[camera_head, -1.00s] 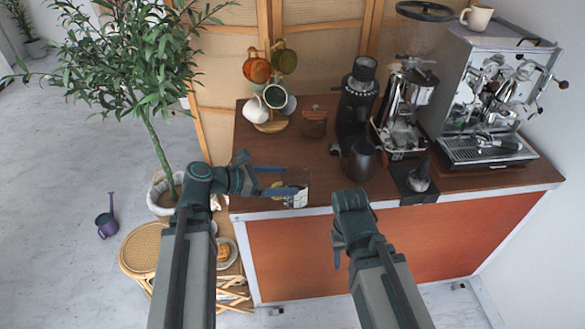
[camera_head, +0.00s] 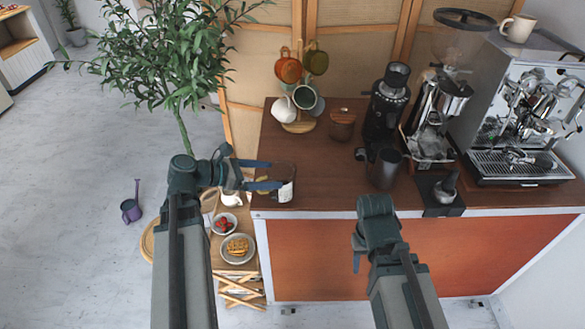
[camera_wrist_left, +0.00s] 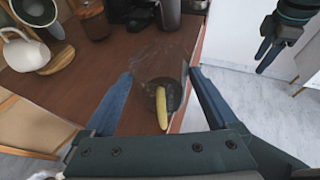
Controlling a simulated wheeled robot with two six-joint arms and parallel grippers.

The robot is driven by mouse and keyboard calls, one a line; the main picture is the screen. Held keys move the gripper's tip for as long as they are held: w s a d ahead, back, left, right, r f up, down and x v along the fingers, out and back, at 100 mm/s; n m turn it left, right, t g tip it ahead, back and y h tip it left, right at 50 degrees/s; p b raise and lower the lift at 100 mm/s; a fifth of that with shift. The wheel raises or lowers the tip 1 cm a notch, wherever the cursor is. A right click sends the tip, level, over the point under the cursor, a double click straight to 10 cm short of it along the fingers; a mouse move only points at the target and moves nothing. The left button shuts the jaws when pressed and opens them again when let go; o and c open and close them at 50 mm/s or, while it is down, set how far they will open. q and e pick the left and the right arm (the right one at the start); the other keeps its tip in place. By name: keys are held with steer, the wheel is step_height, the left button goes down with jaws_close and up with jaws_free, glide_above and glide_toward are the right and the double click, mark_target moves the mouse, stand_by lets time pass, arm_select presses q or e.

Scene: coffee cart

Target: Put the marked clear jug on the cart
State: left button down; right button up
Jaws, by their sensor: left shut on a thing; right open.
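The clear jug (camera_head: 286,181), with a white label on its side, is at the left front corner of the cart top (camera_head: 330,190). My left gripper (camera_head: 270,175) is shut on it from the left, with one finger on each side. In the left wrist view the see-through jug (camera_wrist_left: 160,62) sits between the two fingers, and a yellow, stick-like part shows at its near side. I cannot tell whether its base touches the wood. My right gripper (camera_head: 357,262) is open and empty, pointing down in front of the cart's orange front panel.
A mug tree with cups (camera_head: 298,126), a wooden-looking canister (camera_head: 342,125), a dark pitcher (camera_head: 384,168), grinders and an espresso machine (camera_head: 515,120) stand on the cart. A rattan stand with plates (camera_head: 238,249) and a potted tree are at the left.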

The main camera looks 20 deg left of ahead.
arm_select(q)
steer(key=w+d+f, duration=0.1)
steer(key=w+d, duration=0.1)
steer(key=w, duration=0.8)
steer(key=shift+w+d+b, duration=0.15)
steer(key=shift+d+b, duration=0.05)
steer(key=shift+b, duration=0.2)
steer(key=f+b, duration=0.1)
steer(key=f, duration=0.1)
steer(key=w+f+b, duration=0.1)
steer(key=b, duration=0.1)
steer(key=shift+w+d+f+b, duration=0.1)
steer(key=shift+d+f+b, duration=0.05)
steer(key=shift+f+b, duration=0.2)
steer(key=shift+f, duration=0.2)
jaws_free()
steer(key=shift+r, duration=0.15)
